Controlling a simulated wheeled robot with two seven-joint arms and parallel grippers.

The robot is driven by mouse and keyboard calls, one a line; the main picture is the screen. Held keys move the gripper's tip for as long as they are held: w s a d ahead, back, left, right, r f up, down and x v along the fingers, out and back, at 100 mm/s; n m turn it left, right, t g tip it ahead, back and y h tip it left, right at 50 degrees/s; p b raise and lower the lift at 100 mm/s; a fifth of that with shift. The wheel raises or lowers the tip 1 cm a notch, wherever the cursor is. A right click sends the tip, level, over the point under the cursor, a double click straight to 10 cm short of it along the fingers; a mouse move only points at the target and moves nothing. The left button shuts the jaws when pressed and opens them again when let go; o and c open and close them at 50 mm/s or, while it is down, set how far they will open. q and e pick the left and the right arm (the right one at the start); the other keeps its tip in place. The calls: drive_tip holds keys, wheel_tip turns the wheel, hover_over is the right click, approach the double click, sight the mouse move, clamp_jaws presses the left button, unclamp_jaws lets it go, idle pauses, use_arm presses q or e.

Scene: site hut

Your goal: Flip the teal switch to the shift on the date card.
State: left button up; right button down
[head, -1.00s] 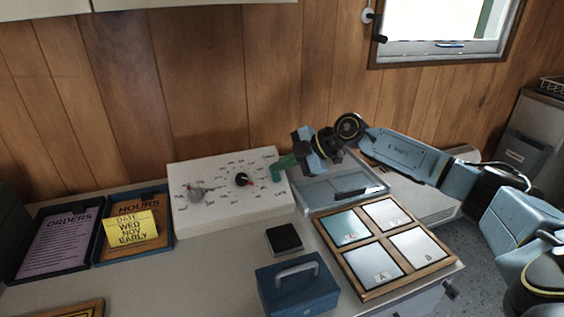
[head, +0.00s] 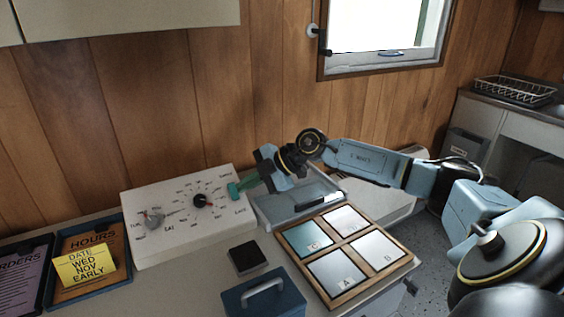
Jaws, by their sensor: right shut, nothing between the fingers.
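A yellow date card (head: 84,266) reads "DATE WED NOV EARLY" and lies on the hours board at the left. The white control box (head: 150,253) stands on the desk against the wall, with a grey knob (head: 154,221) and a black dial with a red mark (head: 202,201). The teal switch (head: 233,191) is at the box's right end, between one small label above and another, seemingly "LATE", below. My right gripper (head: 250,184) is shut and empty, with its tips at the switch; the similar colours hide whether they touch and which way the switch points. My left gripper is out of view.
A pale blue tray (head: 290,220) lies under my right wrist. A wooden frame of lettered tiles (head: 327,291), a dark square pad (head: 248,257) and a blue box with a handle (head: 235,300) stand in front. The orders board (head: 22,270) is far left.

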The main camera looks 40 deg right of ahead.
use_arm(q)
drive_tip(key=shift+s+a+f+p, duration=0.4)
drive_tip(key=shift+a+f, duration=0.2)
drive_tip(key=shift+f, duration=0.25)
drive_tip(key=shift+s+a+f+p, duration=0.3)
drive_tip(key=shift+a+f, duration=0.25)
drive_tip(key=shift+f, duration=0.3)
use_arm(e)
drive_tip(key=v, duration=1.2)
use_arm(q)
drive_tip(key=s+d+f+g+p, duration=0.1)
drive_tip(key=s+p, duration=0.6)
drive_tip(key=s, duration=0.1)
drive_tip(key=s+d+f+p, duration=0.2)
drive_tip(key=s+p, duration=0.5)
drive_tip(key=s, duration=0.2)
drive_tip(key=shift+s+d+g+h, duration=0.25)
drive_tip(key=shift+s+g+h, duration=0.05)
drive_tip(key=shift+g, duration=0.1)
use_arm(e)
drive_tip(key=shift+w+a+r, duration=0.15)
drive_tip(key=shift+a+r, duration=0.75)
drive_tip(key=shift+a, duration=0.15)
